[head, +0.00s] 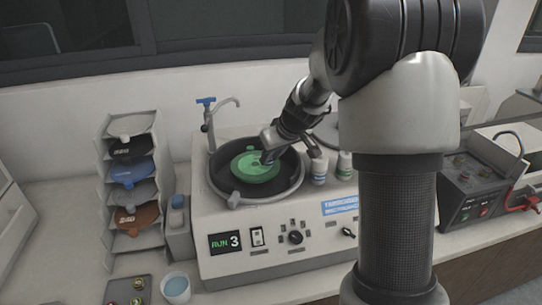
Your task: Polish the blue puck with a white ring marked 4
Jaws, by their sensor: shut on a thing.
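My gripper (267,156) points down over the green polishing disc (246,172) in the round bowl of the white polishing machine (215,210). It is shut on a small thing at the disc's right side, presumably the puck. The fingers hide most of this thing, so its colour, ring and mark cannot be read. I cannot tell whether it touches the disc. The machine's display (224,242) reads RUN 3.
A tap (209,125) stands behind the bowl, and bottles (319,168) to its right. A rack of discs (131,175) stands left. In front are a dark tray (113,291) with several small pieces and a cup (176,289). A dark device (470,190) stands right.

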